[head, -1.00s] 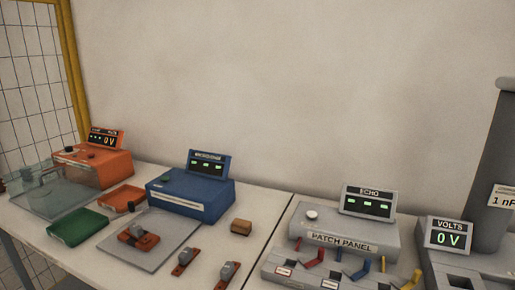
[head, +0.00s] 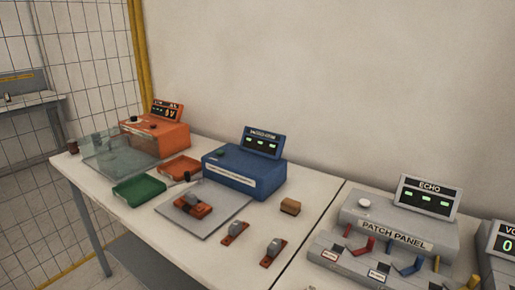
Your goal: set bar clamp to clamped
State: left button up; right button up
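No part is labelled as the bar clamp, and I cannot tell for sure which one it is. A grey plate (head: 226,214) lies on the table in front of the blue box. On it sits an orange-red part with a grey body (head: 193,206). A small dark upright knob or handle (head: 187,176) stands at the plate's back left edge, by the blue box. Its clamped or unclamped state is too small to tell. Neither of my grippers is in view.
A blue instrument (head: 243,175), orange unit (head: 155,136) with clear cover (head: 115,155), green tray (head: 139,188) and orange tray (head: 180,168) surround the plate. Two small orange-based parts (head: 235,233) (head: 273,252) and a brown block (head: 290,207) lie right. A patch panel (head: 395,235) stands further right.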

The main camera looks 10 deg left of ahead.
aim_at(188, 179)
jog(key=k+j+z, duration=0.1)
jog(key=j, duration=0.8)
jog(key=k+j+z, duration=0.15)
jog(key=j, duration=0.3)
jog(key=k+j+z, duration=0.1)
jog(key=j, duration=0.35)
jog(key=k+j+z, duration=0.1)
jog(key=j, duration=0.35)
jog(key=k+j, duration=0.2)
jog(key=j, duration=0.2)
jog(key=k+j+z, duration=0.15)
jog(key=j, duration=0.3)
jog(key=k+j+z, duration=0.1)
jog(key=j, duration=0.3)
jog(key=k, duration=0.05)
